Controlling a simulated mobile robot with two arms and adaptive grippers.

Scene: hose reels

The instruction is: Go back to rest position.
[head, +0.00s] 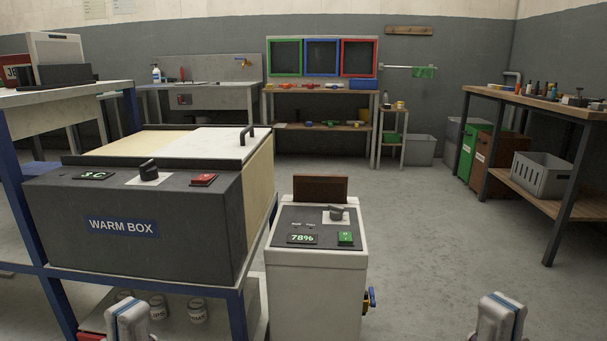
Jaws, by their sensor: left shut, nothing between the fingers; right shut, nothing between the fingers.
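My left gripper (128,316) shows at the bottom edge of the head view, left of the middle, in front of the shelf under the warm box. It is shut and empty. My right gripper (501,314) shows at the bottom edge on the right, over bare floor. It is also shut and empty. Only the upper ends of both grippers are in view; the rest is cut off by the picture's lower edge. Both point upward and stand wide apart, and neither appears to touch anything.
The warm box (141,234) stands on a blue-framed rack at the left, with several jars (198,311) below. A white cabinet (315,290) with a 78% display stands in the middle. A workbench (540,104) stands at the right. The floor (425,220) between is clear.

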